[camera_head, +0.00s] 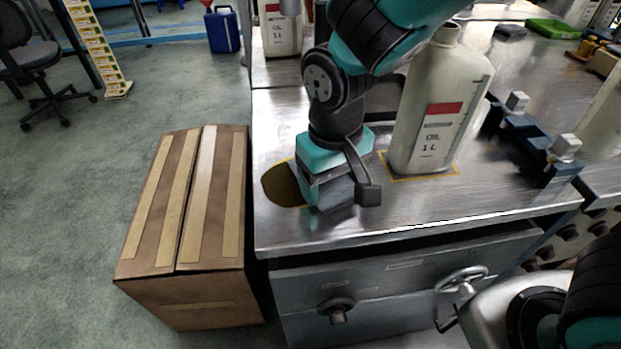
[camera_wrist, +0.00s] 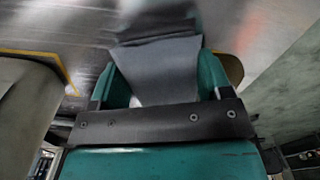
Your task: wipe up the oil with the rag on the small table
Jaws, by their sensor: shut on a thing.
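A dark brown oil puddle (camera_head: 281,185) lies on the metal table top (camera_head: 420,208), near its left edge. My gripper (camera_head: 330,198) points down onto the table at the right side of the puddle and covers part of it. In the wrist view my gripper (camera_wrist: 160,85) is shut on a grey rag (camera_wrist: 158,68), which spreads out between and beyond the fingers. A brown edge of the puddle also shows there (camera_wrist: 232,68), right beside the right finger. How much oil is under the rag is hidden.
A white oil bottle (camera_head: 436,105) stands in a yellow outlined square just right of my gripper; it also shows in the wrist view (camera_wrist: 22,110). A blue fixture (camera_head: 530,140) stands farther right. A cardboard box (camera_head: 190,215) stands on the floor left of the table. The table's front strip is clear.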

